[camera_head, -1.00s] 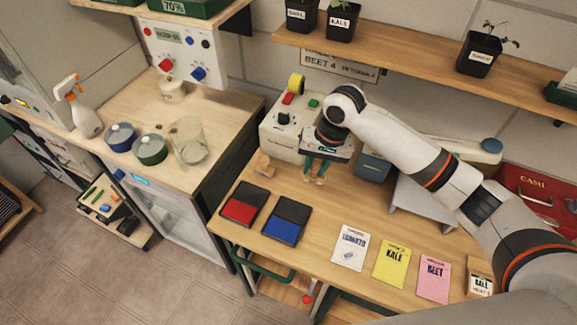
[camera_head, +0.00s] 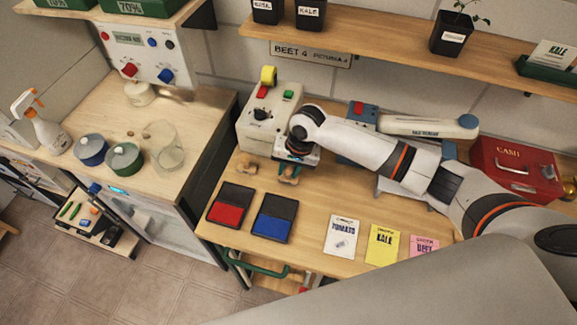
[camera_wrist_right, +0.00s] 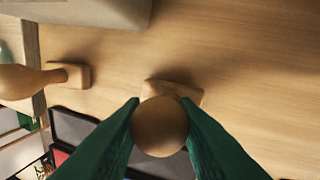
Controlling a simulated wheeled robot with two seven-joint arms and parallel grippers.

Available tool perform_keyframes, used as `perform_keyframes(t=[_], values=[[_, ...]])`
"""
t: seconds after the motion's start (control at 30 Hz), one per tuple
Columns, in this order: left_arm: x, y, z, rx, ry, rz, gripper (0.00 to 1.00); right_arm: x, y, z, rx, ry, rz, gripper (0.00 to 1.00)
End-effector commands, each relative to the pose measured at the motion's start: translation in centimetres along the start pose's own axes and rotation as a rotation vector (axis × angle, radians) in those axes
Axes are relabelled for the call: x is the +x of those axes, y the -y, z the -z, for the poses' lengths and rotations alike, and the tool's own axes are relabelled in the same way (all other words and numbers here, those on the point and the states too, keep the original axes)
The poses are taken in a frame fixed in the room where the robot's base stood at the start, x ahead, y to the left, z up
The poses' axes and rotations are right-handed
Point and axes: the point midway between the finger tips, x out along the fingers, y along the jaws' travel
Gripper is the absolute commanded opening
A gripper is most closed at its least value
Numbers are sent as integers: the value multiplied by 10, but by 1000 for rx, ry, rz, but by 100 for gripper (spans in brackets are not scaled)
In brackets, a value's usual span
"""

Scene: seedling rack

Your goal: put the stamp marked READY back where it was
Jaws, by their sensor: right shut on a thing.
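My right gripper (camera_head: 290,177) is over the wooden bench, just in front of the control box. In the right wrist view its green fingers (camera_wrist_right: 160,122) are shut on the round knob of a wooden stamp (camera_wrist_right: 160,128). That stamp's base is low over the bench; I cannot tell whether it touches. A second wooden stamp (camera_head: 247,167) stands on the bench to the left of it, and it also shows in the right wrist view (camera_wrist_right: 35,80). No READY marking can be read on either stamp. My left gripper is not in view.
A red ink pad (camera_head: 228,213) and a blue ink pad (camera_head: 271,228) lie in front of the stamps. The control box (camera_head: 262,128) stands behind. Seed packets marked TOMATO (camera_head: 343,237) and KALE (camera_head: 384,244) lie to the right. A red cash box (camera_head: 515,168) is further right.

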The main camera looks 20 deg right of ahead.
Motion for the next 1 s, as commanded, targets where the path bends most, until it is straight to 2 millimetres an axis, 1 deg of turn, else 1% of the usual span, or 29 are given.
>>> perform_keyframes(t=[0.13,0.3,0.33,0.4,0.47,0.7,0.8,0.87,0.97,1.0], values=[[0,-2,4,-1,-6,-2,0,0,0,0,-1,0,-1,12],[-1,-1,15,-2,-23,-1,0,2,0,0,0,0,-1,12],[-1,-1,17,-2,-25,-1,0,3,0,0,0,0,-1,28],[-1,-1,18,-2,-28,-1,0,2,0,0,0,0,-1,40],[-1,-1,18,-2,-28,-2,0,2,0,0,0,0,-1,49],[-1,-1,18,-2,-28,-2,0,2,0,0,-1,0,-1,49],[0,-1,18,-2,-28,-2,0,-1,-1,-1,-1,2,-2,49],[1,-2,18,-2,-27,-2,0,-6,-1,-1,-2,2,-4,49],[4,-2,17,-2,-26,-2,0,-22,-1,-1,-2,3,-5,49],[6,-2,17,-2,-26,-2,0,-30,-1,-1,-2,4,-4,49]])
